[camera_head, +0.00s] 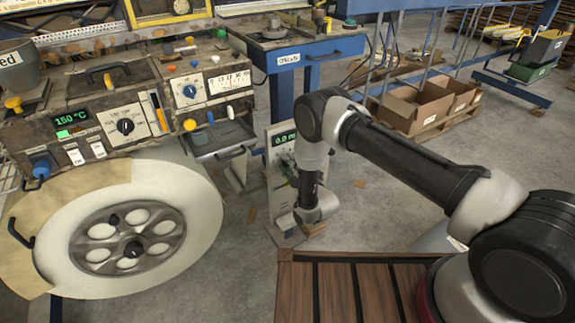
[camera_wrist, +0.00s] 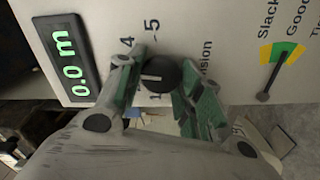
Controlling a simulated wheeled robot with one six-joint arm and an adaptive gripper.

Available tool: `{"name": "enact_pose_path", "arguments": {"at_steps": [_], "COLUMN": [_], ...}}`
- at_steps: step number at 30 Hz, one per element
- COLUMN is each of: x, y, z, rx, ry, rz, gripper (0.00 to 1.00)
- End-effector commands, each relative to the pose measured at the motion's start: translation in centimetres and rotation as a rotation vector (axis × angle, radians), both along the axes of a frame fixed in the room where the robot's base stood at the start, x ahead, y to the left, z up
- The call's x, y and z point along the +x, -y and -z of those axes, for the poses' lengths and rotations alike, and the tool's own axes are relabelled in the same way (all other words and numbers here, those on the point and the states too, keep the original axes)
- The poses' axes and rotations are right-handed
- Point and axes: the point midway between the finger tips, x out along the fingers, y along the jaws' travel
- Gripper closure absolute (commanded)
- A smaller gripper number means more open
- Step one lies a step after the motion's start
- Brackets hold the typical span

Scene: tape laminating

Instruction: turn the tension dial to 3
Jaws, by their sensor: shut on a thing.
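The tension dial is a round black knob (camera_wrist: 158,74) with a white line on a pale panel. In the wrist view the panel is turned sideways and the line lies roughly level. The printed 4 and 5 show above the knob, and a 1 shows below it; the other numerals are hidden behind a finger. My gripper (camera_wrist: 160,88) has one finger on each side of the knob and is shut on it. In the head view my gripper (camera_head: 291,181) is at the front of the panel (camera_head: 277,190), and the knob cannot be made out.
The panel has a green 0.0 m display (camera_wrist: 66,57) and a Slack/Good gauge (camera_wrist: 281,55). Left of it stand a large white roll (camera_head: 185,180) and a control box (camera_head: 110,105) with knobs. A blue table (camera_head: 320,50) is behind. A slatted wooden surface (camera_head: 345,290) is in front.

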Motion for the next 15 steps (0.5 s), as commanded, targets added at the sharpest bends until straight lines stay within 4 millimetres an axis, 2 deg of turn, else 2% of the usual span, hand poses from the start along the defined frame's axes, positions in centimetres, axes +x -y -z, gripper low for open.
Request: {"name": "enact_pose_path", "arguments": {"at_steps": [15], "x": [-0.12], "y": [-0.03], "z": [0.18], "rx": [-0.113], "ry": [0.073], "rz": [-0.002], "gripper": [0.88]}}
